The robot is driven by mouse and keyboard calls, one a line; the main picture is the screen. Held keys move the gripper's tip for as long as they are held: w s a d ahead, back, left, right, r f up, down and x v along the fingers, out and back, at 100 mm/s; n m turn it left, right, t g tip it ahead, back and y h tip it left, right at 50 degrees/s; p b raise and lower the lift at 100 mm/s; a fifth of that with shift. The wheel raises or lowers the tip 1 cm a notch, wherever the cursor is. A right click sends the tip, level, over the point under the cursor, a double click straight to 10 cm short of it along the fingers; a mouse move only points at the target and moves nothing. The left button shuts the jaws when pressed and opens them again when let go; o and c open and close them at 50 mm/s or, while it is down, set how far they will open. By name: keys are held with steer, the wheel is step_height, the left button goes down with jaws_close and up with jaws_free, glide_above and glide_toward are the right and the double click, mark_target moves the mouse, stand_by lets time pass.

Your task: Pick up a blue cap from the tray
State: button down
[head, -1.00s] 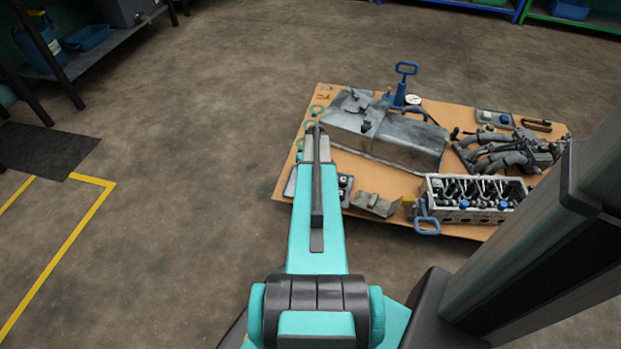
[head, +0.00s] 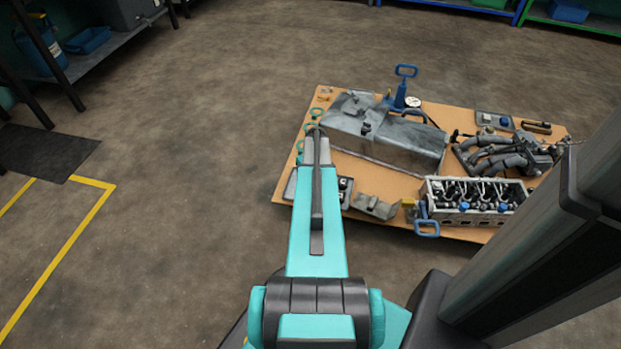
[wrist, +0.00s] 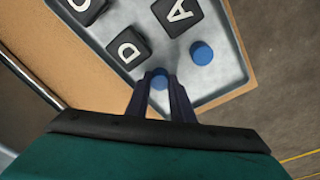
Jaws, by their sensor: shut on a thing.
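In the wrist view my gripper (wrist: 160,82) is shut on a blue cap (wrist: 159,81), which shows between its two dark fingertips over the grey metal tray (wrist: 222,98). I cannot tell whether this cap still touches the tray. A second blue cap (wrist: 201,52) lies in the tray to the right, apart from the fingers. In the head view the tray (head: 291,185) shows at the board's near left corner, partly behind my arm. My gripper is hidden there.
Black lettered blocks, D (wrist: 128,48) and A (wrist: 178,12), lie in the tray close to the fingers. The brown board (head: 385,181) also carries a large grey tank (head: 400,140) and an engine head (head: 475,205). Open floor (head: 200,160) lies to the left.

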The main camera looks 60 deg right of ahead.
step_height(320, 180, up, 10)
steer(key=p, duration=0.3)
stand_by(0.4)
steer(key=shift+w, duration=0.1)
stand_by(0.4)
